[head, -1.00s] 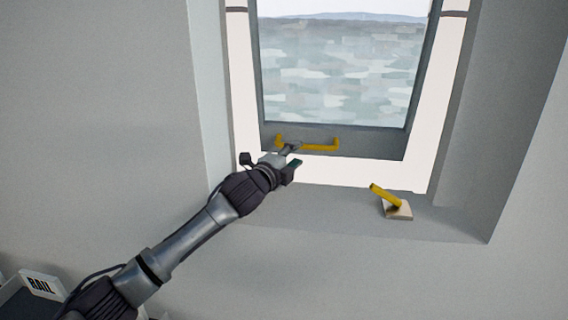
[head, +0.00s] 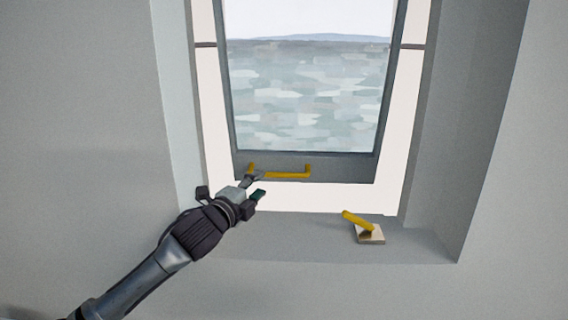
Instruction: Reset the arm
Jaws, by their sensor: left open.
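My left arm comes in from the lower left, and its gripper (head: 256,185) is at the bottom of the window, in front of the left end of the yellow handle bar (head: 290,174). The gripper is open. One finger overlaps the bar in the picture; I cannot tell whether it touches. The other finger is below and to the right of it. The yellow bar is fixed along the lower rail of the grey window frame (head: 340,168). My right gripper is not in view.
A yellow lever (head: 357,220) on a pale square base (head: 370,237) is on the window sill (head: 425,247), right of the gripper. Grey walls flank the window recess. The sill between gripper and lever is clear.

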